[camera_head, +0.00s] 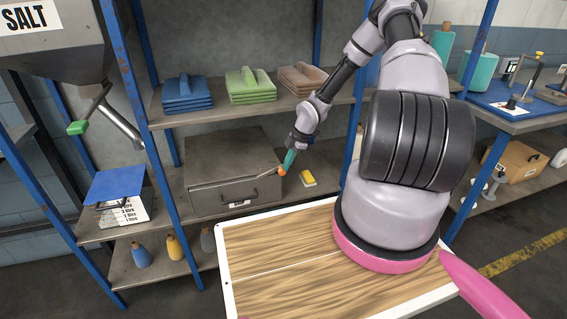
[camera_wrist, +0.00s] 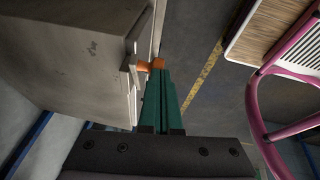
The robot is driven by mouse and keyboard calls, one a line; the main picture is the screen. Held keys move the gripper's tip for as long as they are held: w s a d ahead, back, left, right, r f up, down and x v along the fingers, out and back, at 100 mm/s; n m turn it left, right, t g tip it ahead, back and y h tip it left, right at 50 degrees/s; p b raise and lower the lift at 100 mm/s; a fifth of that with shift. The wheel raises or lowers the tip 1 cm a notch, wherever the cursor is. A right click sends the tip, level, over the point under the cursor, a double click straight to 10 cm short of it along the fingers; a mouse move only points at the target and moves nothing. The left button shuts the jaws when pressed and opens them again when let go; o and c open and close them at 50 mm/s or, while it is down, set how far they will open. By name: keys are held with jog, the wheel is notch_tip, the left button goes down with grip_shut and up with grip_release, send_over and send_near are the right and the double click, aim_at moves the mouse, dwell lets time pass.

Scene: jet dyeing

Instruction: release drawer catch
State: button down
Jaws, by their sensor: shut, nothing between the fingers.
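The drawer unit (camera_head: 222,187) is a grey-brown metal box on the middle shelf. Its front has a dark bar handle (camera_head: 240,196) and a white label. A small pale lever, which looks like the catch (camera_head: 267,170), sits near the front's upper right corner; it shows as a grey piece in the wrist view (camera_wrist: 129,63).
Folded cloth stacks (camera_head: 250,86) sit on the shelf above. Blue posts (camera_head: 160,140) frame the rack. A wooden-topped tray (camera_head: 280,262) is in front, below.

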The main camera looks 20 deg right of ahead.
jog(key=shift+d+f, duration=0.5)
jog(key=shift+f, duration=0.3)
